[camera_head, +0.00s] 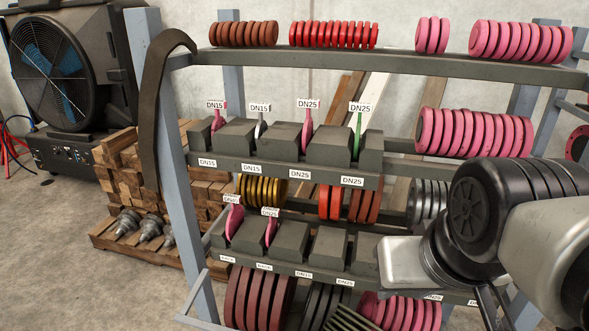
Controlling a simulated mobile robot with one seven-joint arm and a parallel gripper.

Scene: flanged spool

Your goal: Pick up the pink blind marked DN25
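On the upper slotted shelf, a pink blind (307,130) stands upright in a slot under a white DN25 tag (308,104). On the same shelf are another pink blind (217,120) tagged DN15, a grey one (259,128) tagged DN15 and a green one (358,135) tagged DN25. On the lower slotted shelf, a pink blind (270,230) has a small tag that seems to read DN25; the pink blind (234,221) left of it has a tag too small to read surely. My gripper (400,263) seems to be the silver end at lower right, apart from these blinds; no fingertips show clearly.
The rack's blue-grey post (170,170) and a dark curved strap (155,110) stand left of the slots. The top shelf (400,66) carries red and pink discs. More pink discs (475,132) hang at right. A wood stack and a fan (60,65) are at left.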

